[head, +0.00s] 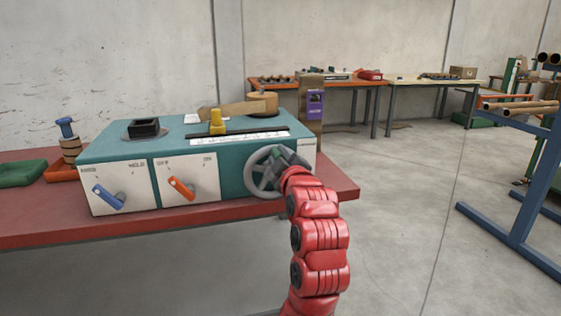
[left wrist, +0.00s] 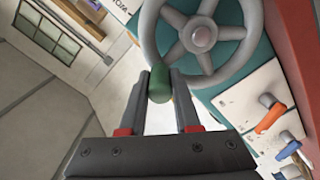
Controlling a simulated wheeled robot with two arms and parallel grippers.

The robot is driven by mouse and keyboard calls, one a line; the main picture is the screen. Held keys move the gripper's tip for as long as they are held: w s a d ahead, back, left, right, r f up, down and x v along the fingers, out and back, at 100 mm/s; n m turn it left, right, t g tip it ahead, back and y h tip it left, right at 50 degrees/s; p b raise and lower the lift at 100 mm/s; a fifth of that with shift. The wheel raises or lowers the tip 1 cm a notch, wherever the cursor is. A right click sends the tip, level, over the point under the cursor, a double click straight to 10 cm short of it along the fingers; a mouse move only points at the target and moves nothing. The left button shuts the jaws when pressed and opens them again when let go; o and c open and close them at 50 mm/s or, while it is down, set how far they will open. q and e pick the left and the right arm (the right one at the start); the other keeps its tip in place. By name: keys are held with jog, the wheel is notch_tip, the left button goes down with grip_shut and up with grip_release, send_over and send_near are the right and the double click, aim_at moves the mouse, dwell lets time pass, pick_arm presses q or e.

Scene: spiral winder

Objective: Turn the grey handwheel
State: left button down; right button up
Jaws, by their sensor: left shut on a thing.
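The grey handwheel (head: 268,170) is mounted on the right end of the front of a teal machine (head: 235,170). It also shows large in the left wrist view (left wrist: 204,38), with its hub, spokes and rim. A green handle (left wrist: 160,82) sits at the wheel's rim. My left gripper (head: 290,158) is at the upper right of the wheel in the head view. In the left wrist view its fingers (left wrist: 160,90) are on either side of the green handle, shut on it. My red arm covers part of the wheel's right side. My right gripper is not in view.
The machine stands on a red table (head: 110,236). Left of the wheel are an orange switch lever (head: 181,188) and a blue one (head: 108,196). A blue metal frame (head: 520,215) stands at the far right. The floor between is clear.

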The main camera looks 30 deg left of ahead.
pick_arm(q)
jog(key=c, duration=0.6)
grip_release()
jog(key=p+v, duration=0.1)
jog(key=v, duration=1.6)
jog(key=shift+s+d, duration=0.15)
jog(key=shift+s, duration=0.1)
